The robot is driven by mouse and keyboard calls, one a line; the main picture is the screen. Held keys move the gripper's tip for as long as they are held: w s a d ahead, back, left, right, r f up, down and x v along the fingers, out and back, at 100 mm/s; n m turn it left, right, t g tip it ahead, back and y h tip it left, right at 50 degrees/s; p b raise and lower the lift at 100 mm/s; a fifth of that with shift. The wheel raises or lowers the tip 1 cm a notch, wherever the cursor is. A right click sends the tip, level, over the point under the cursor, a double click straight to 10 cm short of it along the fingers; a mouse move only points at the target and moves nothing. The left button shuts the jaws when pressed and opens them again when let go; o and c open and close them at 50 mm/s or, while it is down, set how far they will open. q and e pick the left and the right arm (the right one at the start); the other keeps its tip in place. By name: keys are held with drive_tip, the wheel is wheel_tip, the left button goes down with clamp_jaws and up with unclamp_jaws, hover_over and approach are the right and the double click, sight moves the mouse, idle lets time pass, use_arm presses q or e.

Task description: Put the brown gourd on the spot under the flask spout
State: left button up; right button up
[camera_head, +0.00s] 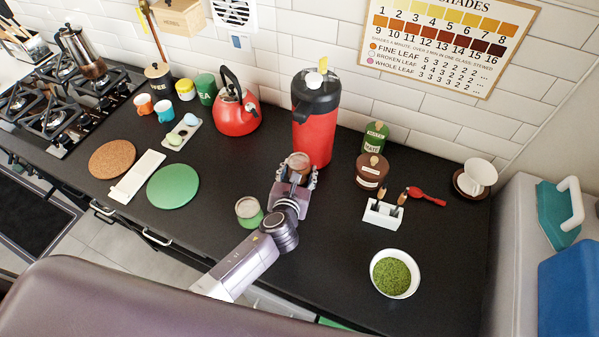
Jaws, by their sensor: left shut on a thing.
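The brown gourd (299,160) is between the fingers of my left gripper (296,172), which is shut on it. It is upright or nearly so, right in front of the red flask (313,140) with its black top and spout. The gripper hides the gourd's lower part and the spot under the spout, so I cannot tell whether the gourd touches the counter. A second gourd, green with a pale rim (249,213), stands on the counter left of my left wrist. My right gripper is not in view.
A red kettle (236,115) stands to the left, and a brown pot (371,172) and white holder (383,214) to the right. A white bowl of green leaves (394,274) is at front right. The counter (335,220) between wrist and bowl is clear.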

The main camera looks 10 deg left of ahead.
use_arm(q)
drive_tip(key=shift+w+f, duration=0.2)
drive_tip(key=shift+f, duration=0.4)
drive_tip(key=shift+f, duration=0.2)
drive_tip(key=o, duration=1.2)
drive_tip(key=shift+r, duration=0.1)
drive_tip(key=shift+r, duration=0.2)
drive_tip(key=shift+s, duration=0.4)
drive_tip(key=v, duration=1.1)
drive_tip(key=shift+s+r, duration=0.1)
drive_tip(key=shift+s, duration=0.05)
